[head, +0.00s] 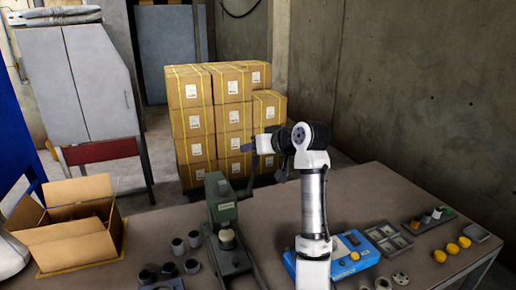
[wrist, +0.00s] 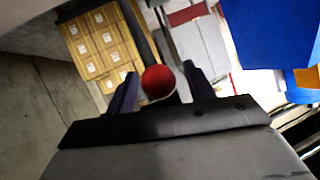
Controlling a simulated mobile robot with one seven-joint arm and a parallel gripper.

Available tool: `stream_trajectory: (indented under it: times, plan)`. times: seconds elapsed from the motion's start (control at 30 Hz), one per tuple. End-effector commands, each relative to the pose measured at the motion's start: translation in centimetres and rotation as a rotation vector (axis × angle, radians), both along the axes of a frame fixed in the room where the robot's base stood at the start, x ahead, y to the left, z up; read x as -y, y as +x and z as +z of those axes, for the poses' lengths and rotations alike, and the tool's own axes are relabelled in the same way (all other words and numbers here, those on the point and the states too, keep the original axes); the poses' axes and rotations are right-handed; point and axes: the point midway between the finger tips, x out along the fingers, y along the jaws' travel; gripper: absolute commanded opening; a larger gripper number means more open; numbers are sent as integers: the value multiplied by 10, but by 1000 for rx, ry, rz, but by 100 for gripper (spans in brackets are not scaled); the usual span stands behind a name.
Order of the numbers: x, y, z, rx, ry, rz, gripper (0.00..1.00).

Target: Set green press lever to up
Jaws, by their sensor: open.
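The green press (head: 221,205) stands on the table left of my arm. A red ball knob (wrist: 158,82), seemingly the end of the press lever, shows in the wrist view between the two dark fingers of my gripper (wrist: 162,86). The fingers are apart, one on each side of the knob; I cannot tell whether either touches it. In the head view my gripper (head: 247,154) is above and to the right of the press head, pointing left. The knob cannot be made out there, and the lever's shaft is mostly hidden.
An open cardboard box (head: 70,247) and several small dark cups (head: 178,247) are left of the press. A blue box (head: 352,255), a grey tray (head: 388,239) and yellow pieces (head: 452,249) lie to the right. Stacked cartons (head: 190,122) stand behind the table.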

Motion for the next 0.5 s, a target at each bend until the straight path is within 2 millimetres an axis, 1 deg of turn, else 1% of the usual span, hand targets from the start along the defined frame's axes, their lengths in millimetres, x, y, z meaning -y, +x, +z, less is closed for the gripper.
stream_trajectory:
  times: [0.27, 0.37, 0.5]
  plan:
    - [3, -4, 0, -1, 0, 0, 53]
    - [10, -12, 5, 1, -1, -2, 53]
    - [25, -34, 17, 2, -1, -2, 53]
